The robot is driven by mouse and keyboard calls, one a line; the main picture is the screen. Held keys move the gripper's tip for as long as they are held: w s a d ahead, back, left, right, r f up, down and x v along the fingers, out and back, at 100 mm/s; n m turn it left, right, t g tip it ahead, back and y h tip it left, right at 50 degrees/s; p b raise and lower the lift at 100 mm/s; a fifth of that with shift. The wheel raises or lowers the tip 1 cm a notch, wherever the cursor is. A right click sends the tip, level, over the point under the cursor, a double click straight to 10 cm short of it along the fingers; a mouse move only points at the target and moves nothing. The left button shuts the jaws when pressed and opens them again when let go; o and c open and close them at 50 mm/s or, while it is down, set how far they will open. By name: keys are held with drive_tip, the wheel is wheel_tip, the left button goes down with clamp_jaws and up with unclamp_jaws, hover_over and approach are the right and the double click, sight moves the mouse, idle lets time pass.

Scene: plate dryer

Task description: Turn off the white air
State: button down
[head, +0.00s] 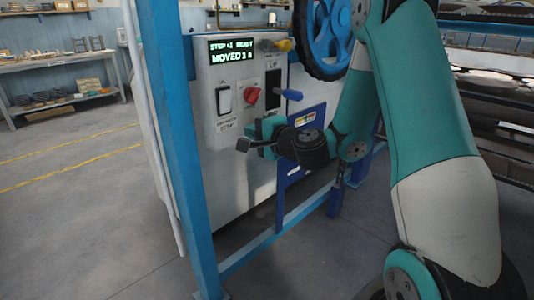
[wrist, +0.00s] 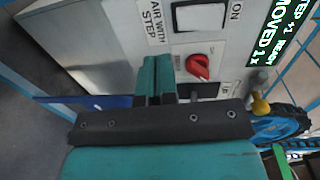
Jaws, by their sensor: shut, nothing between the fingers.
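The white air switch (head: 224,98) is a white rocker in a black frame on the left of the light grey control panel, with a label below it. My gripper (head: 256,135) is in front of the panel, below the switch and the red knob. In the wrist view its teal fingers (wrist: 155,65) are together and empty, pointing toward the panel, apart from the switch.
A lit green display (head: 230,49) is above. A blue post (head: 178,130) stands left of the panel. Floor at left is clear.

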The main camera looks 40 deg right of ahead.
drive_tip(key=s, duration=0.1)
drive_tip(key=s+b, duration=0.1)
drive_tip(key=s, duration=0.2)
drive_tip(key=shift+s+d+f+b, duration=0.15)
drive_tip(key=shift+d+f+b, duration=0.15)
drive_tip(key=shift+f+b, duration=0.05)
drive_tip(key=s+a+n+g+y, duration=0.45)
drive_tip(key=a+n, duration=0.25)
drive_tip(key=a, duration=0.3)
drive_tip(key=s+a+n+g+y, duration=0.3)
drive_tip(key=s+a+n+g, duration=0.15)
drive_tip(key=a+n, duration=0.4)
drive_tip(key=s+a+n+g+h, duration=0.2)
drive_tip(key=s+n+g+h, duration=0.5)
drive_tip(key=s, duration=0.9)
wheel_tip(320, 180, up, 21)
drive_tip(key=p, duration=2.1)
drive_tip(key=shift+s+d+f+n+g+y, duration=0.15)
drive_tip(key=shift+s+d+n+g+y, duration=0.05)
drive_tip(key=shift+s+n+g+y, duration=0.2)
